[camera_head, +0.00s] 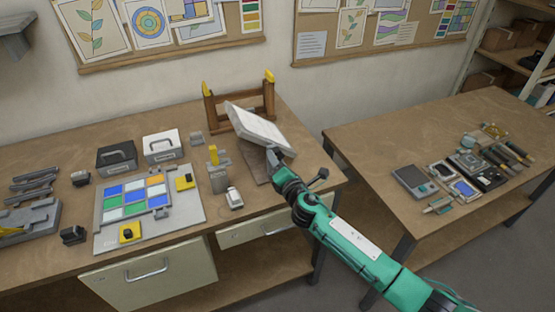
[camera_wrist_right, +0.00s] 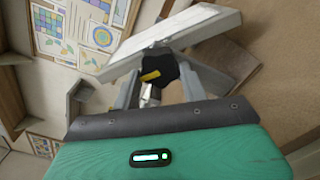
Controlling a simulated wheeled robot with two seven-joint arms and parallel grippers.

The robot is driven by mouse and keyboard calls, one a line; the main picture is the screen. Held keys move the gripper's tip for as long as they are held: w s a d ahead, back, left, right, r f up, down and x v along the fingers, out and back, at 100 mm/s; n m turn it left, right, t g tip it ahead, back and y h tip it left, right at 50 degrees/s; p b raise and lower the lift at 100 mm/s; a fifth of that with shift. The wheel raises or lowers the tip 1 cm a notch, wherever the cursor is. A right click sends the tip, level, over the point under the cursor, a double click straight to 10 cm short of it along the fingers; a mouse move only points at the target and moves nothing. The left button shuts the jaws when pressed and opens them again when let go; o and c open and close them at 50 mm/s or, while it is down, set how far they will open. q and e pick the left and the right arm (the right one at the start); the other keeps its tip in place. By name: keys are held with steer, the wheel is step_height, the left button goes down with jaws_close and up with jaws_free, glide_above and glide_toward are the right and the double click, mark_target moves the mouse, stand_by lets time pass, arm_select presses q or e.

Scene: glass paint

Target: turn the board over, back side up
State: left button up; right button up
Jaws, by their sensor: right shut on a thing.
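The board (camera_head: 258,127) is a flat pale grey-white panel, held tilted above the left workbench by the wooden stand. My right gripper (camera_head: 276,154) is shut on its lower right end. In the right wrist view the board (camera_wrist_right: 165,38) runs slantwise across the fingertips of my right gripper (camera_wrist_right: 160,72), with a dark knob-like part and a yellow mark between the fingers. I cannot tell which side of the board faces up. My left gripper is not in view.
The wooden stand (camera_head: 239,107) with yellow-tipped posts is right behind the board. The right table (camera_head: 380,135) holds several tools and devices; a gap separates the tables.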

steer(key=shift+d+f+n+p, duration=0.1)
steer(key=shift+n+p, duration=0.6)
steer(key=shift+n, duration=1.25)
steer(key=shift+d+f+n+p, duration=0.1)
steer(key=shift+n+p, duration=0.55)
steer(key=shift+n, duration=1.3)
steer(key=o, duration=1.4)
steer(key=b+v, duration=0.2)
steer(key=v, duration=1.1)
steer(key=shift+s, duration=0.3)
steer(key=shift+d, duration=0.1)
